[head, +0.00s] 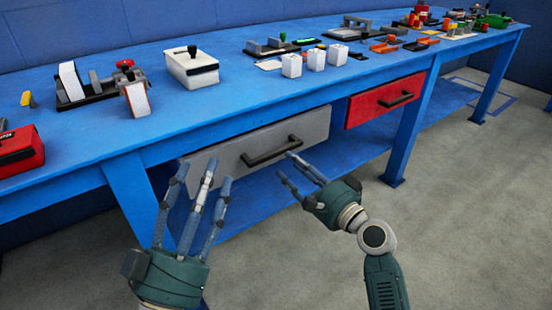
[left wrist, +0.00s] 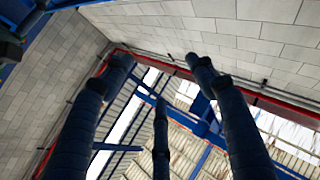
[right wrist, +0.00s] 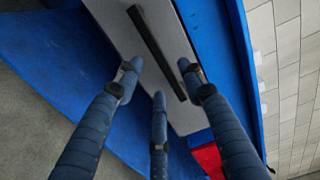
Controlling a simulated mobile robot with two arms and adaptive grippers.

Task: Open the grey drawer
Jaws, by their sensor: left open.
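The grey drawer (head: 216,156) sits under the blue workbench, with a dark bar handle (head: 271,150) across its front. In the right wrist view the handle (right wrist: 156,50) runs diagonally across the grey front (right wrist: 115,35). My right gripper (head: 287,166) is open and empty, its fingers spread just in front of and below the handle's right end; I cannot tell whether they touch it. My left gripper (head: 202,178) is open and empty with fingers pointing up, in front of the drawer's left part.
A red drawer (head: 385,100) with its own dark handle is right of the grey one. The blue bench top (head: 235,93) carries a white box (head: 192,70), white blocks (head: 313,60) and other parts. A blue leg (head: 408,135) stands right; the floor in front is clear.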

